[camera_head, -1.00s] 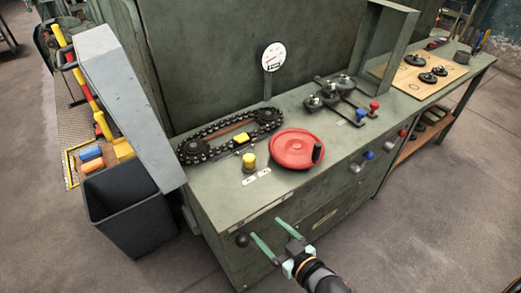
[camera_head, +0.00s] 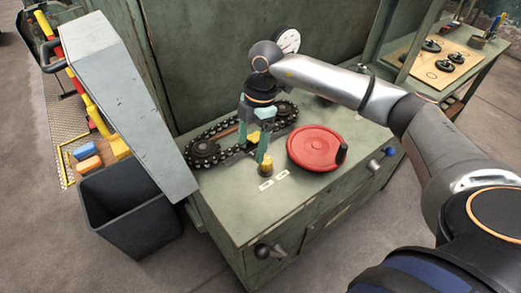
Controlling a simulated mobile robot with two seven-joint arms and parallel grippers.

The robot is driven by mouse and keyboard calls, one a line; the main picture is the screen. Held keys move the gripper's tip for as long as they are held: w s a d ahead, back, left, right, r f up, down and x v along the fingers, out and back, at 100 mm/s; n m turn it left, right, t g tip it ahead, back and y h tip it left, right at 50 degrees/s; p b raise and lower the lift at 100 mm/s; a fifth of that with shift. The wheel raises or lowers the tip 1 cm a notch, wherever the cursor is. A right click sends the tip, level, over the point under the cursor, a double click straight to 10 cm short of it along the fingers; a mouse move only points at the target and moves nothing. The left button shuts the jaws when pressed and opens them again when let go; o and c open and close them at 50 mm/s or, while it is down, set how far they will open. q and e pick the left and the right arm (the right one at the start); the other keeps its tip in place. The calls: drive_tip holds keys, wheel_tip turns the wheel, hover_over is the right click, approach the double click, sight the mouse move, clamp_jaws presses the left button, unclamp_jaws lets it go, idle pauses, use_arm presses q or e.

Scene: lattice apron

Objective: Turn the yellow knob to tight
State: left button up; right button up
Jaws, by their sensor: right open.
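The yellow knob (camera_head: 266,168) stands on the green bench top, near the front, just left of the red handwheel. My right gripper (camera_head: 252,153) reaches down over the bench from the right, its two green fingers apart and pointing down. I cannot tell whether the finger touches the knob. Two small white labels (camera_head: 273,180) lie in front of the knob; their text is too small to read. My left gripper is out of view.
The red handwheel (camera_head: 313,146) with a black handle is close on the right. A dark bin (camera_head: 138,211) stands left of the bench. My right arm hides part of the bench.

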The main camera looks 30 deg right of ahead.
wheel_tip(320, 180, up, 2)
drive_tip(key=m+h, duration=0.2)
hover_over(266, 160)
wheel_tip(266, 160, down, 12)
drive_tip(key=shift+f+p, duration=0.1)
drive_tip(key=shift+p, duration=0.35)
clamp_jaws()
